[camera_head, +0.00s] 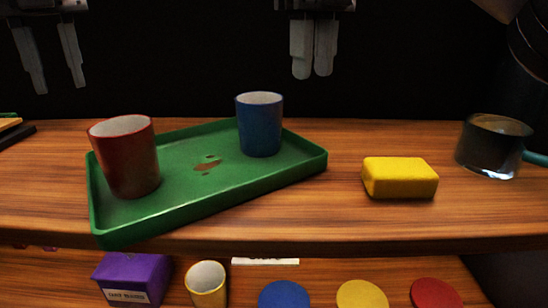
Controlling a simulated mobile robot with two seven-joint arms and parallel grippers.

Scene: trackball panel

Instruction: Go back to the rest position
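My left gripper (59,88) hangs at the upper left with its two fingers apart and nothing between them. My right gripper (313,75) hangs at the top, right of the middle, with its fingers together and nothing seen in them. Both appear above and behind the wooden surface, apart from all the objects.
A green tray (195,198) holds a red cup (128,160), a blue cup (260,128) and a brown stain (207,164). Right of it are a yellow block (400,179) and a glass mug (492,150). A lower shelf holds a purple box (130,275), a yellow cup (206,286) and coloured discs.

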